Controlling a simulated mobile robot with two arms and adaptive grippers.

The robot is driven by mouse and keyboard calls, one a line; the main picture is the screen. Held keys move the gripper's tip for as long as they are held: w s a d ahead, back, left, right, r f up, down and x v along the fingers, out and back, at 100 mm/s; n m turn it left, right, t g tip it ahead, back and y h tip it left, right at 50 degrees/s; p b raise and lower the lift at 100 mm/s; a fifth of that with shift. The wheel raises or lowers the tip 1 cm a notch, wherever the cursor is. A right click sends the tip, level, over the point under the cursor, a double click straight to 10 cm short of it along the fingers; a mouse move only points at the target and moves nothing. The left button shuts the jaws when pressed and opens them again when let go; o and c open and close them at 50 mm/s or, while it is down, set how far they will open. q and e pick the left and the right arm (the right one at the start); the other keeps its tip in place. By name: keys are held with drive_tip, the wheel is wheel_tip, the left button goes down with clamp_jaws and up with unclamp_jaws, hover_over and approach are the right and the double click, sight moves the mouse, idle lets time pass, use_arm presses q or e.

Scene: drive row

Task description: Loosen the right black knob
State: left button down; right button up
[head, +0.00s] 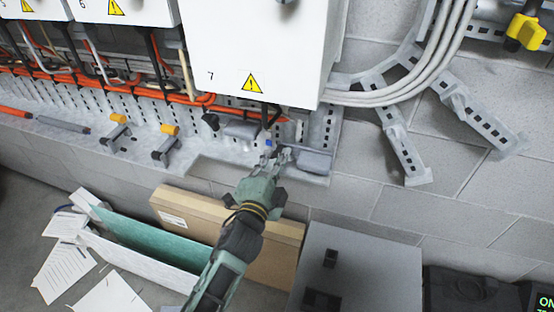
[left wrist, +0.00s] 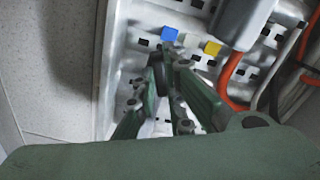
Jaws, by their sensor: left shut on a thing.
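My left gripper (head: 274,157) reaches up to the perforated metal rail below the white box marked 7. Its fingers are closed together at the rail, in the left wrist view too (left wrist: 168,72). The right black knob is mostly hidden by the fingers; only a dark bit between them shows in the left wrist view (left wrist: 159,78), and I cannot tell how far it is turned. Another black knob (head: 210,121) sits on the rail to the left, apart from my gripper. My right gripper is not in view.
The white box (head: 262,45) hangs close above my gripper. A small blue part (left wrist: 169,34) and a yellow part (left wrist: 212,48) sit near the fingertips. A grey block (head: 314,161) lies to the right. A cardboard box (head: 181,212) and a grey cabinet (head: 350,262) stand below.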

use_arm(q)
drive_tip(key=n+p, duration=0.1)
drive_tip(key=n, duration=0.4)
drive_tip(key=shift+f, duration=0.1)
drive_tip(key=shift+n, duration=0.3)
idle(0.4)
drive_tip(key=c, duration=2.1)
unclamp_jaws()
drive_tip(key=v, duration=1.2)
